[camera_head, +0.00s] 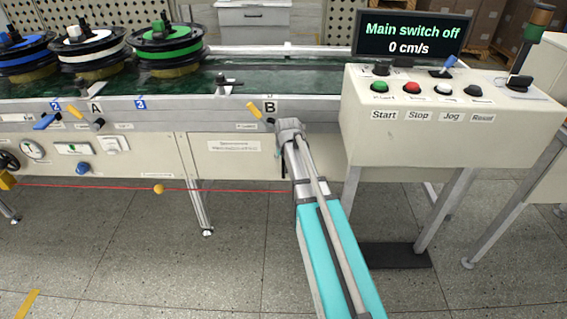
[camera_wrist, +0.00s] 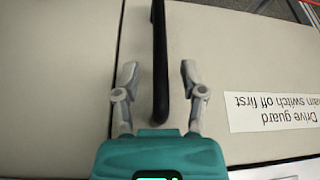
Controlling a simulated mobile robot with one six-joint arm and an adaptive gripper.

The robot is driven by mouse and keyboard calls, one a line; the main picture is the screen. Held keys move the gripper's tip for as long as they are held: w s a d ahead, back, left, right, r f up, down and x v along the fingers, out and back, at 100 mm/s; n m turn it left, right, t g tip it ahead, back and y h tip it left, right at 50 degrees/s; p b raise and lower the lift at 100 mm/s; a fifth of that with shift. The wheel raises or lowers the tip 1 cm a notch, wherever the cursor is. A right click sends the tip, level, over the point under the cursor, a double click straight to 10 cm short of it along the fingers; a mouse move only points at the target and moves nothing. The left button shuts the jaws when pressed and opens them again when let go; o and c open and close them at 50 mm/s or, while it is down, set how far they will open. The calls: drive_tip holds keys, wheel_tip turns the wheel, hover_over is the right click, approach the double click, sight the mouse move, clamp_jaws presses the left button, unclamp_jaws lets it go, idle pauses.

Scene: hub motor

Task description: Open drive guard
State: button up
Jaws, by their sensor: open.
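The drive guard (camera_wrist: 215,50) is a pale flat panel with a label reading "Drive guard, main switch off first", upside down in the wrist view. It also shows in the head view (camera_head: 225,168), below the conveyor and left of my arm. A black bar handle (camera_wrist: 159,40) runs along the panel. My gripper (camera_wrist: 159,72) is open, one finger on each side of the handle, with gaps visible on both sides. I cannot tell how deep the fingers reach. The guard looks closed.
The display (camera_head: 414,39) reads "Main switch off, 0 cm/s". A control box (camera_head: 440,130) on legs stands right of my arm. Spools (camera_head: 167,45) sit on the conveyor (camera_head: 270,80). A red cord (camera_head: 110,187) runs low across the front. The floor in front is clear.

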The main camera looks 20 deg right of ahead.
drive_tip(key=shift+w+f, duration=0.15)
drive_tip(key=shift+f, duration=0.2)
clamp_jaws()
idle(0.3)
